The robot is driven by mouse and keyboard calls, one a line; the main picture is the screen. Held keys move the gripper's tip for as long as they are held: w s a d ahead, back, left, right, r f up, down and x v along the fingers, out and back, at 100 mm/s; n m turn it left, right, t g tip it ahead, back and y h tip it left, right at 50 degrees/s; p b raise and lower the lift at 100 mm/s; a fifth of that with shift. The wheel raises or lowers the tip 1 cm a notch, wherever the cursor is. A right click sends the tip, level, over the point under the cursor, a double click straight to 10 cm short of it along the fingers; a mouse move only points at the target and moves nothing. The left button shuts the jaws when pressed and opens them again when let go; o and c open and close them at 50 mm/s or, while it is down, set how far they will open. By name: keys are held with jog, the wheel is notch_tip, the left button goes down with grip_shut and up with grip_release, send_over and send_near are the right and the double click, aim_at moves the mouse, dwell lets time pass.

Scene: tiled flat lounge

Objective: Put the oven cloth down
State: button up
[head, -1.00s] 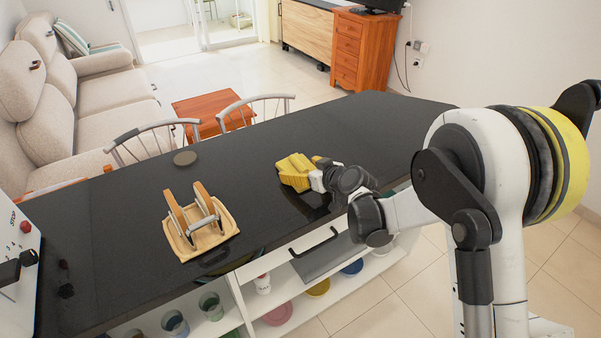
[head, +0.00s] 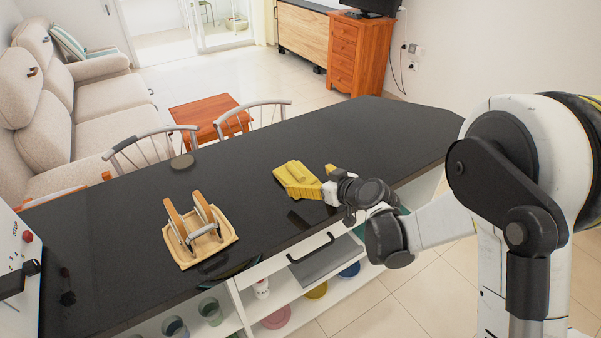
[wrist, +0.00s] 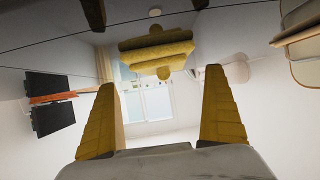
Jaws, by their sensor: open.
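The yellow folded oven cloth (head: 293,174) lies on the black countertop near its middle. It also shows in the wrist view (wrist: 157,50), ahead of the fingers and apart from them, lying on the dark counter at the top of the picture. My gripper (head: 324,183) is just to the right of the cloth, low over the counter. In the wrist view my gripper (wrist: 162,85) has its two yellow fingers spread wide with nothing between them. In the head view the fingers partly blend with the cloth's colour.
A wooden tray (head: 228,240) with an upright wood-and-metal holder (head: 195,222) stands on the counter (head: 350,125) left of the cloth. A dark round disc (head: 182,162) lies near the far edge. The right part of the countertop is clear.

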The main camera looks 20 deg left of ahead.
jog(key=p+v, duration=0.1)
jog(key=v, duration=0.4)
jog(key=shift+d, duration=0.1)
jog(key=s+d+r+m+h, duration=0.3)
jog(key=d+r, duration=0.4)
jog(key=d, duration=0.2)
jog(key=s+d+r+m+h, duration=0.2)
jog(key=s+d+m+h, duration=0.1)
jog(key=s+d, duration=0.7)
jog(key=s+d+r+m+h, duration=0.2)
jog(key=s+d+m+h, duration=0.2)
jog(key=s+d, duration=0.7)
jog(key=shift+d+m+g, duration=0.3)
jog(key=shift+d+g, duration=0.1)
jog(key=shift+d, duration=0.7)
